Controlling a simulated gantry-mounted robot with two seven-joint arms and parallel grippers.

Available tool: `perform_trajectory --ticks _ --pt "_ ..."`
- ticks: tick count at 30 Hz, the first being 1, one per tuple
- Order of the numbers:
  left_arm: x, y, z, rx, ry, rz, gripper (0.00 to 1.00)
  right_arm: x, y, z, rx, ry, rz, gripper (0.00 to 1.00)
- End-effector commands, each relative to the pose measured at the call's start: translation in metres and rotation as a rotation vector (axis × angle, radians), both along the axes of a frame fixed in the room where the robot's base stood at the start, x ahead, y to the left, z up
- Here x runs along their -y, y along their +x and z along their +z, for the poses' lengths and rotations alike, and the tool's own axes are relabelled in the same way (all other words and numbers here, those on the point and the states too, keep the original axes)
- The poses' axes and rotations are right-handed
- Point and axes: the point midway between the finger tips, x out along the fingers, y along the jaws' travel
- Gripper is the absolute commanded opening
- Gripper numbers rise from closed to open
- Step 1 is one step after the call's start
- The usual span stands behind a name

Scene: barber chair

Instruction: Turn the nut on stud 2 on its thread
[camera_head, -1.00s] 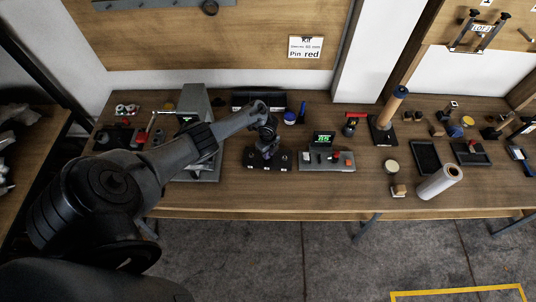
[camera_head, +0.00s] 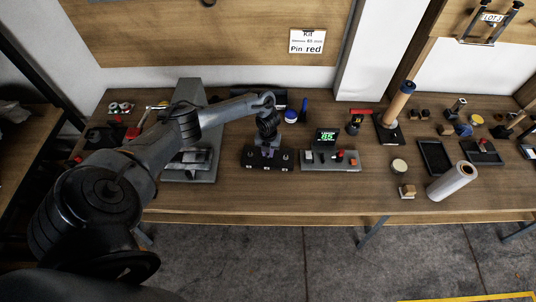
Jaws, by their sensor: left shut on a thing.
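A black stud block (camera_head: 253,162) with small light marks along its front stands near the middle of the bench. My left gripper (camera_head: 268,147) points down over the middle of this block and is shut. The nut and stud 2 are hidden by the gripper or too small to make out, but the fingers close at the place of the middle stud. My right gripper is not in view.
A grey stand (camera_head: 192,92) is left of the block, close beside my left arm. A grey panel with a green-lit display (camera_head: 327,136) is to the right. A white roll (camera_head: 452,182) lies farther right. The bench front edge (camera_head: 330,217) is clear.

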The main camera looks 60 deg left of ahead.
Motion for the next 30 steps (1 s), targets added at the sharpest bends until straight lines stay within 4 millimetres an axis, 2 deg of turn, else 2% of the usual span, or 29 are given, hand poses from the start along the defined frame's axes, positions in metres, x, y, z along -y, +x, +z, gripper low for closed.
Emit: perform_trajectory --ticks 1,15,21,30 --pt "-0.001 0.0 -0.004 0.001 0.002 -0.048 0.0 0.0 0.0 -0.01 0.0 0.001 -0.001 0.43" --pt "-0.001 0.0 -0.004 0.0 0.001 -0.473 0.0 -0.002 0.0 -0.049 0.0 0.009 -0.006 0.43" --pt "-0.001 0.0 -0.002 0.0 0.001 -0.605 0.0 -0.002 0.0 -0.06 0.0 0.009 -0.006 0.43" --pt "-0.001 0.0 0.0 0.001 0.0 -0.713 0.0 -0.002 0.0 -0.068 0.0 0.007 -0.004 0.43"
